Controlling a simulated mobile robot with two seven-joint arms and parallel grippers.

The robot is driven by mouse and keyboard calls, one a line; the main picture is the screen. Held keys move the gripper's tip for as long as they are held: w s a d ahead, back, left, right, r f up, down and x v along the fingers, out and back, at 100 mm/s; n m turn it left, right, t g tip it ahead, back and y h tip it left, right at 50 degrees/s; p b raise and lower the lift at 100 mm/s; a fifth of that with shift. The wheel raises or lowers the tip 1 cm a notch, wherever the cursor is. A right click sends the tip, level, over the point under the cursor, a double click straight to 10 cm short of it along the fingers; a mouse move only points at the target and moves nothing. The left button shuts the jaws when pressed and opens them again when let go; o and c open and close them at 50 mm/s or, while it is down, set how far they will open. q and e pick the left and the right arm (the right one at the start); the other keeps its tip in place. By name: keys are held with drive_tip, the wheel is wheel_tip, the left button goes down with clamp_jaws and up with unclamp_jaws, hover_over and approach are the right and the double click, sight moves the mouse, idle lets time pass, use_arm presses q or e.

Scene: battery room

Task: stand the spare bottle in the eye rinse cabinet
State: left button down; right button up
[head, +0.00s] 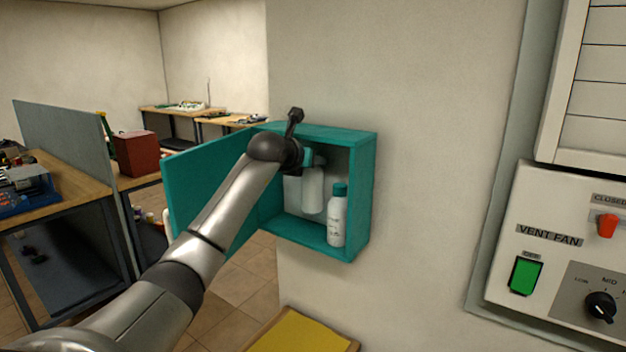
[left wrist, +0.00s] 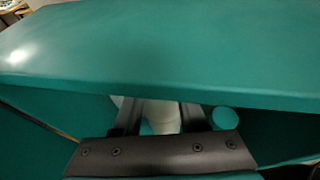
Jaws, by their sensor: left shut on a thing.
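The teal eye rinse cabinet (head: 364,195) hangs on the wall with its door (head: 205,180) swung open to the left. My left gripper (head: 312,160) reaches into the cabinet and is shut on the spare bottle (head: 313,192), white and roughly upright, near its top. In the left wrist view the white bottle (left wrist: 161,115) shows between the two fingers. I cannot tell whether its base touches the cabinet floor. A second white bottle (head: 337,220) with a teal cap stands inside to its right; its cap shows in the left wrist view (left wrist: 224,118). My right gripper is not in view.
The cabinet top (left wrist: 160,50) lies close above the left gripper. A control panel (head: 560,250) with a vent fan switch is on the wall at right. A yellow-topped surface (head: 305,332) is below the cabinet. Workbenches (head: 60,185) stand at left.

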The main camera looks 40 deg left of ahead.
sight(308, 179)
use_arm(q)
wheel_tip(308, 179, down, 5)
drive_tip(key=shift+r, duration=0.1)
drive_tip(key=shift+w+f+p, duration=0.15)
drive_tip(key=shift+f+p, duration=0.25)
drive_tip(key=shift+f, duration=0.05)
drive_tip(key=shift+f, duration=0.2)
drive_tip(key=shift+c, duration=2.3)
unclamp_jaws()
drive_tip(key=shift+r, duration=0.15)
